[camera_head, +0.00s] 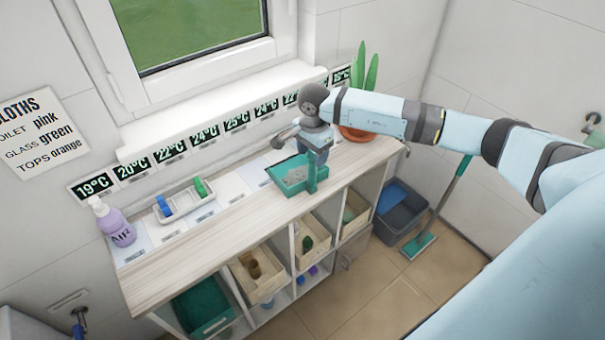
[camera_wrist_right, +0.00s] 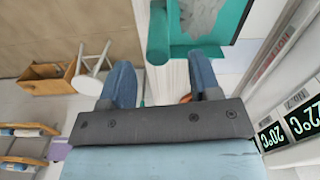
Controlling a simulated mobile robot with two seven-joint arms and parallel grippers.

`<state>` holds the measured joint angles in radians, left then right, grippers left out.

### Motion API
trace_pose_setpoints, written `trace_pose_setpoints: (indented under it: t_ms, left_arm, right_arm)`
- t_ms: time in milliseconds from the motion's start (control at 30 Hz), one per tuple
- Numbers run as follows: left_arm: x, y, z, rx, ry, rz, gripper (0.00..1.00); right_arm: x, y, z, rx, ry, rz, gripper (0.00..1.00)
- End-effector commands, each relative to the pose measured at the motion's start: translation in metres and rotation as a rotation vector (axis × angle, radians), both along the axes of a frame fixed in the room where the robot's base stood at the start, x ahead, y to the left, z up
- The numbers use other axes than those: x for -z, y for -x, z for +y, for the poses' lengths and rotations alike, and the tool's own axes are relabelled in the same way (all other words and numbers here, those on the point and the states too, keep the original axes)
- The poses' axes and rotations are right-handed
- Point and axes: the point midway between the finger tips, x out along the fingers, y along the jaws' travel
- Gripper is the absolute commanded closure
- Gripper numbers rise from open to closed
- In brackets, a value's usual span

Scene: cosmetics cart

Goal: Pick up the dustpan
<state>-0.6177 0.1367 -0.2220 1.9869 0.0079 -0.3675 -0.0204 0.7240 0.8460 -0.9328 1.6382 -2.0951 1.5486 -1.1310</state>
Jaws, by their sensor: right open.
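The dustpan (camera_head: 311,180) is teal with a pale grey inside and lies on the wooden top of the shelf unit. My right gripper (camera_head: 317,158) is just above and behind the dustpan, pointing down. In the right wrist view the two blue fingers (camera_wrist_right: 162,72) are apart, with the teal dustpan handle (camera_wrist_right: 158,34) lined up between them, just past the tips. I cannot tell if they touch it. The pan's far parts are cut off there. My left gripper is not in view.
A potted plant (camera_head: 357,132) is behind my right arm. Bins fill the shelves below. A grey bucket (camera_head: 397,215) and teal mop (camera_head: 420,244) stand on the floor.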

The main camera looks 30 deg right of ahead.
Motion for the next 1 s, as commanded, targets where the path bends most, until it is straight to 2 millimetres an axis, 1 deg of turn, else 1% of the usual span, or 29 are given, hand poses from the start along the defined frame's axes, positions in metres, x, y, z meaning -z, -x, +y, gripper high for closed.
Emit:
trace_pose_setpoints:
  t_ms: [167, 200, 300, 400, 567, 600, 667, 700, 767, 800, 833, 867, 1000]
  left_arm:
    - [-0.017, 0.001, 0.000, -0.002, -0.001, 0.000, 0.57]
    - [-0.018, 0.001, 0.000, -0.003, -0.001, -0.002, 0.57]
    - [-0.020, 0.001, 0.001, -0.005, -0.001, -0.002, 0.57]
    - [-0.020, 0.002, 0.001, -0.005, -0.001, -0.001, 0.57]
    - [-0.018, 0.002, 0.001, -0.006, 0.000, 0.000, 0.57]
    - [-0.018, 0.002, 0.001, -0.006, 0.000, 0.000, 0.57]
    - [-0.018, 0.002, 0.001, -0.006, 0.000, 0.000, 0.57]
    - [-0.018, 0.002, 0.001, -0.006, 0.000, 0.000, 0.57]
    - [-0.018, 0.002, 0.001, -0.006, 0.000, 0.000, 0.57]
    - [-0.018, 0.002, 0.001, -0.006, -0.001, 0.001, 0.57]
    - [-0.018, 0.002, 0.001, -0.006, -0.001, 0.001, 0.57]
    - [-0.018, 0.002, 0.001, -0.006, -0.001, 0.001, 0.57]
    - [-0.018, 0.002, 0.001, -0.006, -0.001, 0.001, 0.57]
  right_arm:
    - [0.024, 0.004, 0.001, 0.001, -0.001, 0.004, 0.43]
    - [0.031, 0.003, 0.001, 0.001, -0.001, 0.004, 0.43]
    - [0.042, 0.003, 0.001, 0.000, -0.002, 0.002, 0.43]
    - [0.047, 0.003, 0.001, 0.000, -0.001, 0.001, 0.43]
    - [0.048, 0.002, 0.001, 0.000, -0.001, 0.000, 0.43]
    - [0.048, 0.002, 0.001, 0.000, -0.001, 0.000, 0.45]
    - [0.048, 0.002, 0.001, 0.000, -0.001, 0.000, 0.59]
    - [0.048, 0.002, 0.001, 0.000, -0.001, 0.000, 0.68]
    - [0.048, 0.002, 0.001, 0.000, -0.001, 0.000, 0.82]
    - [0.048, 0.002, 0.001, 0.000, -0.001, 0.000, 0.91]
    - [0.048, 0.002, 0.001, 0.000, -0.001, 0.000, 0.98]
    - [0.048, 0.003, 0.001, 0.000, -0.001, 0.000, 1.00]
    - [0.047, 0.002, 0.001, 0.000, -0.001, 0.000, 1.00]
